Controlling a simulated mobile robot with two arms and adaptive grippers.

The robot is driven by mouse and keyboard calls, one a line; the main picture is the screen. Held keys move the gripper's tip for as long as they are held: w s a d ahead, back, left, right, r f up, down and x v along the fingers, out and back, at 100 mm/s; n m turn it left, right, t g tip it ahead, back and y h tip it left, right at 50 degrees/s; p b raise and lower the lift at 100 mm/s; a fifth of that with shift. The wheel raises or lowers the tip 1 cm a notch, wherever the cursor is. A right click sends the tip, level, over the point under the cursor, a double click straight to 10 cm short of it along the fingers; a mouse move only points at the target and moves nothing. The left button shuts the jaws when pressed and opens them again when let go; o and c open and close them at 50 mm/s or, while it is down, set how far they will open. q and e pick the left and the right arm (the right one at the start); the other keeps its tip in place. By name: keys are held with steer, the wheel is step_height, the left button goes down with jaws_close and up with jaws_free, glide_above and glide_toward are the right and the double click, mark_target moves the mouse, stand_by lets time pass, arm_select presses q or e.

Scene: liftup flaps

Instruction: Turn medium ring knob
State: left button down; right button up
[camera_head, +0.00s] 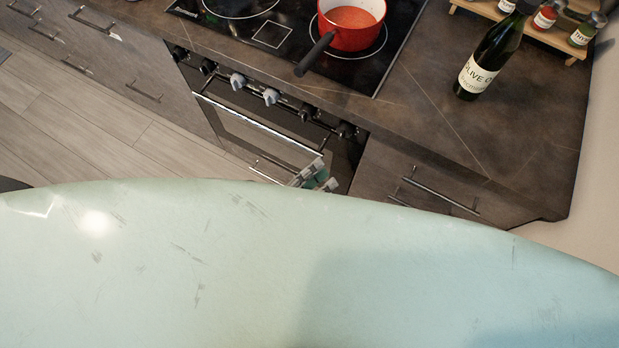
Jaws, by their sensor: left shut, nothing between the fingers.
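A row of knobs runs along the oven front below the cooktop. Two are light grey, a left one (237,81) and a right one (270,96). The others are dark, such as the one at the right end (346,129). I cannot tell which is the medium ring knob. My left gripper (314,174) is small in view, low in front of the oven door's right side, below the knobs and apart from them. It is shut and empty, partly hidden by my own pale green body. My right gripper is not in view.
The oven handle (262,122) crosses below the knobs. An olive oil bottle (491,60) and a jar rack (520,32) stand on the right counter.

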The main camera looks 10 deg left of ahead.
arm_select(q)
steer(key=v, duration=0.3)
steer(key=m+t+b, duration=0.2)
steer(key=m+b, duration=0.1)
steer(key=m, duration=2.7)
glide_toward(343, 132)
steer(key=w, duration=0.8)
steer(key=shift+a+r, duration=0.1)
steer(key=shift+a, duration=0.15)
